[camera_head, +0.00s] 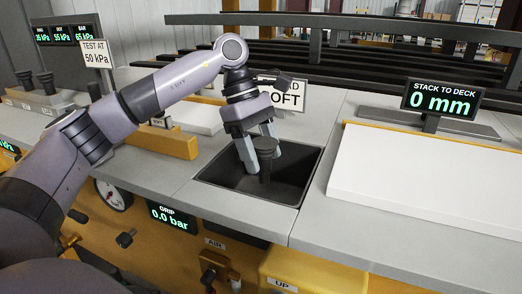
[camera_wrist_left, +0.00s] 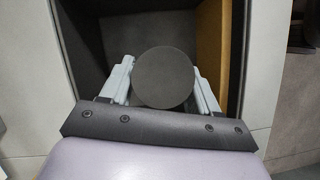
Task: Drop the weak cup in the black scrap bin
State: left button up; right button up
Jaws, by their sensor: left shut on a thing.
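The black scrap bin (camera_head: 232,184) is a square dark well set into the grey counter, near the middle of the head view. My left gripper (camera_head: 261,164) points down inside the bin's opening and is shut on a dark cup (camera_head: 265,147). The cup's round dark face fills the space between the two fingers (camera_wrist_left: 164,78) in the left wrist view. The cup's lower part stands within the outline of the bin; I cannot tell whether it touches the floor. The bin's dark inner wall (camera_wrist_left: 88,35) shows in the wrist view. My right gripper is out of view.
A white board (camera_head: 430,185) lies on the counter right of the bin, beside a "0 mm" display (camera_head: 440,99). A sign (camera_head: 288,97) stands behind the bin. Two dark cups (camera_head: 46,82) stand on a rack at far left. A "0.0 bar" display (camera_head: 172,217) is on the front.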

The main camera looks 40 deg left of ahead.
pick_arm(q)
jog(key=o, duration=1.2)
jog(key=shift+c, duration=0.2)
jog(key=shift+r, duration=0.1)
jog(key=v, duration=0.7)
